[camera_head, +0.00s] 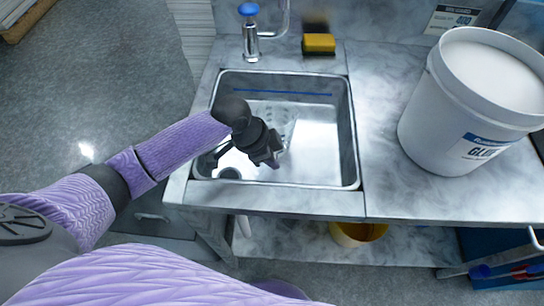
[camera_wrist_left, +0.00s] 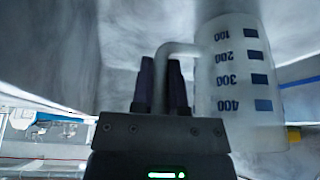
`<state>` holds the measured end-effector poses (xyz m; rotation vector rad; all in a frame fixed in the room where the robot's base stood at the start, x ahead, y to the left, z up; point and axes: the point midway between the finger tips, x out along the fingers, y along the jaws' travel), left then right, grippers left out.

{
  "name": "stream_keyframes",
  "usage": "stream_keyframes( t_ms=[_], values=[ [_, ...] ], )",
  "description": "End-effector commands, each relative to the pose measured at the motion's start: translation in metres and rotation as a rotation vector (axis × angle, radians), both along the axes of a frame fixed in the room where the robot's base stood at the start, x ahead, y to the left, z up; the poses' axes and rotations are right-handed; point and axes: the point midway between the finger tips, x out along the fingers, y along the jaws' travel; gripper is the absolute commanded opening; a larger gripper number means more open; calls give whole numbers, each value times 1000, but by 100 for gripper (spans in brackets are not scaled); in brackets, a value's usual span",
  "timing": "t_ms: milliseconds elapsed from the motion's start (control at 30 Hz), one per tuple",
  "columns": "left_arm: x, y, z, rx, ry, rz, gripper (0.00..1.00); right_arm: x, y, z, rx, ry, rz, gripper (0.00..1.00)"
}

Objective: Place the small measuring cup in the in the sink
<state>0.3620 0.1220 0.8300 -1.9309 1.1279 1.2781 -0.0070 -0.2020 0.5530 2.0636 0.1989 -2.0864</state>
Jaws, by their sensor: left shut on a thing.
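My left gripper (camera_wrist_left: 163,85) is shut on the cup's handle, with the cup to the right of the fingers. In the head view my left gripper (camera_head: 280,150) is over the basin of the steel sink (camera_head: 325,165). Only a small pale part of the cup (camera_head: 289,131) shows there, beside the gripper. I cannot tell if the cup touches the sink floor. My right gripper is not in view.
A faucet with a blue knob (camera_head: 249,30) stands behind the sink. A yellow and black sponge (camera_head: 319,44) lies on the back ledge. A large white bucket (camera_head: 465,105) stands on the counter to the right. A yellow container (camera_head: 357,233) is on the shelf below.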

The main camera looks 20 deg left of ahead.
Motion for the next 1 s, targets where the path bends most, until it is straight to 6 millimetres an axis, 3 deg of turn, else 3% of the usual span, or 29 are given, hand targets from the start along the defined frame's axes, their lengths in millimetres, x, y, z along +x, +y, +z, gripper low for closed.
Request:
stream_keyframes(
  t_ms=[100,133,300,533,633,1000],
  values=[
    [0,0,-2,0,0,0,0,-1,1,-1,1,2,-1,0],
    [0,0,-3,0,0,0,20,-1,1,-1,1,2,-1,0],
    [0,0,-2,0,0,0,53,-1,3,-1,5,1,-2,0],
    [0,0,-2,0,0,0,53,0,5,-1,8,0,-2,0],
    [0,2,7,1,-2,1,53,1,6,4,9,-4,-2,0],
    [-19,34,97,3,-3,-1,53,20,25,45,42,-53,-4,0]
  ],
)
